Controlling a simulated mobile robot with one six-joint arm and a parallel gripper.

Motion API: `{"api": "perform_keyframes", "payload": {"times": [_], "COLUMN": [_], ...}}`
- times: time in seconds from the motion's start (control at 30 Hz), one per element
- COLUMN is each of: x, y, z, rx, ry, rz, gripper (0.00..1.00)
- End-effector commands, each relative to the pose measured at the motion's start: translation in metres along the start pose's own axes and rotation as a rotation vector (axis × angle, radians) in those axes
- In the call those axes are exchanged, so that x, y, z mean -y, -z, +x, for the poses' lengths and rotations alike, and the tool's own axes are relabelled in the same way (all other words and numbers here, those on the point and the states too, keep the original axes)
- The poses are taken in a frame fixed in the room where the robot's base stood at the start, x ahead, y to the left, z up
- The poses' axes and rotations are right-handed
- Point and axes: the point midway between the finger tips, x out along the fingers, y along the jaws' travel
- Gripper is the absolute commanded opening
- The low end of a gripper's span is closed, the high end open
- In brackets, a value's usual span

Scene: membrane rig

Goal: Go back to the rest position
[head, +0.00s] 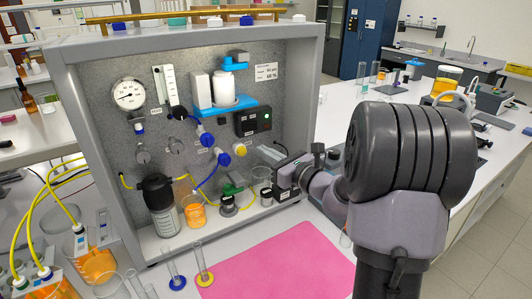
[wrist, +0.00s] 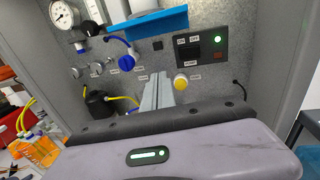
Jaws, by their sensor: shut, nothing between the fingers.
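My gripper (head: 268,154) is at the right side of the open-fronted grey rig cabinet, in front of its back panel. Its pale fingers also show in the wrist view (wrist: 157,92), close together with nothing between them. In that view they point up at the panel, just left of the yellow knob (wrist: 181,83) and below the black control box (wrist: 201,47) with its lit green lamp. I cannot tell whether they touch the panel. My arm hides part of the cabinet's lower right in the head view.
Inside the cabinet stand a black-topped bottle (head: 160,207), an orange beaker (head: 194,214) and small jars. Blue valves (head: 206,138) and a gauge (head: 128,94) are on the panel. A pink mat (head: 275,265) lies in front, with slim cylinders (head: 203,266) at its left.

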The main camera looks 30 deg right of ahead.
Motion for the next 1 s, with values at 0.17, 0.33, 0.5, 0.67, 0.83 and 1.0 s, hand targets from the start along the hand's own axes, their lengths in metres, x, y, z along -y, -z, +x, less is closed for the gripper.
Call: {"api": "perform_keyframes", "payload": {"times": [0.17, 0.33, 0.5, 0.67, 0.83, 1.0], "x": [-0.002, -0.002, -0.002, -0.074, -0.243, -0.323], "y": [0.000, 0.000, 0.000, -0.008, 0.005, 0.065], "z": [-0.004, -0.004, -0.003, -0.001, -0.056, -0.183], "rx": [0.001, 0.000, 0.000, -0.057, -0.202, -0.312], "ry": [0.000, 0.000, -0.002, -0.184, -0.665, -1.120], "rz": [0.002, 0.001, 0.000, -0.143, -0.640, -1.458], "gripper": [0.00, 0.00, 0.00, 0.00, 0.00, 0.00]}}
